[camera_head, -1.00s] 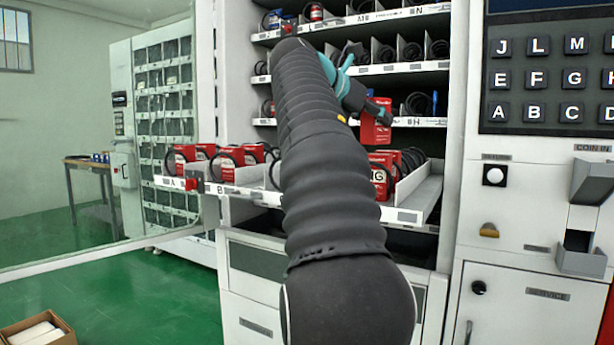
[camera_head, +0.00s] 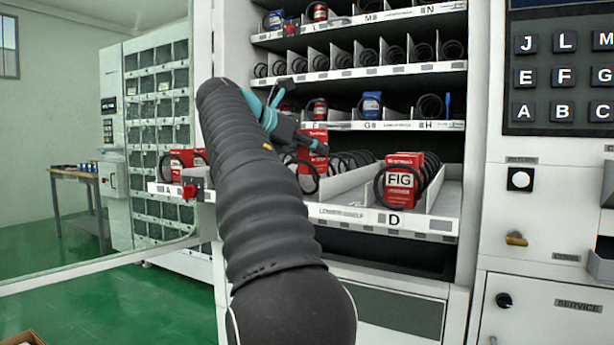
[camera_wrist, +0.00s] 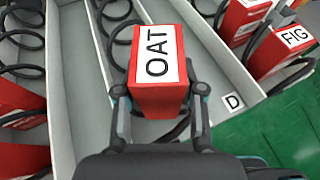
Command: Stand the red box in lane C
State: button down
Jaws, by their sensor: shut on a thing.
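My gripper (camera_wrist: 159,100) is shut on a red box (camera_wrist: 157,88) with a white OAT label on top, its fingers on two opposite sides. The box looks upright. It is in the lane just left of lane D (camera_head: 394,218); that lane's own letter is hidden behind my arm. A black coil (camera_wrist: 118,22) lies behind the box in this lane. In the head view the red box (camera_head: 313,148) shows beside my gripper (camera_head: 308,138), with a coil loop crossing its lower part. I cannot tell whether its base touches the lane floor.
Red FIG boxes (camera_head: 400,180) stand in lane D on the right. More red boxes (camera_wrist: 18,105) stand in the lane to the left. Shelves (camera_head: 355,126) with coils and a few goods are above.

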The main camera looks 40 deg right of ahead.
aim_at(301, 166)
jog(key=shift+w+a+f, duration=0.3)
jog(key=shift+a+f, duration=0.05)
jog(key=shift+f+b, duration=1.2)
jog(key=shift+f, duration=0.7)
jog(key=shift+f, duration=0.2)
jog(key=c, duration=0.7)
grip_release()
jog(key=shift+r, duration=0.2)
jog(key=p+v, duration=0.3)
jog(key=v, duration=0.9)
